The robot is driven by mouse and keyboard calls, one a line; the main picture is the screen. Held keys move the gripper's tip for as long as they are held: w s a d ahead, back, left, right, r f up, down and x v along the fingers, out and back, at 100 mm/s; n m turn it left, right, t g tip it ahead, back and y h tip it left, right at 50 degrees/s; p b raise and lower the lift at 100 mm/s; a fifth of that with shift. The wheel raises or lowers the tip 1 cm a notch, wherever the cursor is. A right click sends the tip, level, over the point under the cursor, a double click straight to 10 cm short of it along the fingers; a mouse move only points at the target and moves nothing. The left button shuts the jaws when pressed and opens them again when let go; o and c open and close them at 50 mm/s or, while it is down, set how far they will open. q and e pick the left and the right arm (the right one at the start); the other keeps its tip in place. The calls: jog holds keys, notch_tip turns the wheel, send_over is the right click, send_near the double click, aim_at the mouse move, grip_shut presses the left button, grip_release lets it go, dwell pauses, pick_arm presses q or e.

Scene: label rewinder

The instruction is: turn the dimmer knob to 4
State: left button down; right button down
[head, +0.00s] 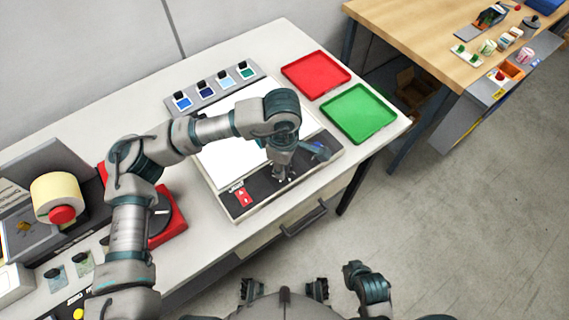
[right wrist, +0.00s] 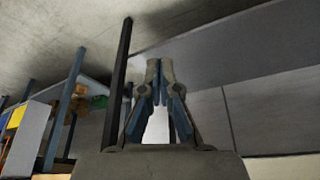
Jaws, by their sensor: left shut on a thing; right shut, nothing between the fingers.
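A light box with a white panel (head: 222,163) and a dark front control strip (head: 262,199) lies on the white table. My left gripper (head: 281,178) points down onto this strip, its fingers shut low at the surface. The dimmer knob is hidden between and under the fingers, so its setting cannot be read. A red switch (head: 242,196) sits on the strip to the left of the gripper. My right gripper (right wrist: 160,68) shows in the right wrist view, with its fingers together and nothing between them, away from the light box.
A red tray (head: 316,74) and a green tray (head: 358,114) lie at the table's right end. Several colour samples (head: 204,89) stand in a row behind the light box. A label roll (head: 58,196) is at the left. A wooden bench (head: 420,45) stands beyond.

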pick_arm(q)
jog(key=shift+w+a+m, duration=0.1)
jog(key=shift+m, duration=0.2)
pick_arm(e)
jog(key=shift+w+a+t, duration=0.2)
jog(key=shift+w+t, duration=0.1)
jog(key=shift+w, duration=0.3)
jog(key=shift+w, duration=0.1)
pick_arm(q)
jog(key=c, duration=0.8)
grip_release()
jog(key=shift+c, duration=0.2)
jog(key=shift+w+a, duration=0.1)
jog(key=shift+a, duration=0.05)
pick_arm(e)
jog(key=shift+w+a, duration=0.1)
pick_arm(q)
jog(key=shift+r, duration=0.1)
notch_tip(320, 180, up, 12)
jog(key=shift+f, duration=0.2)
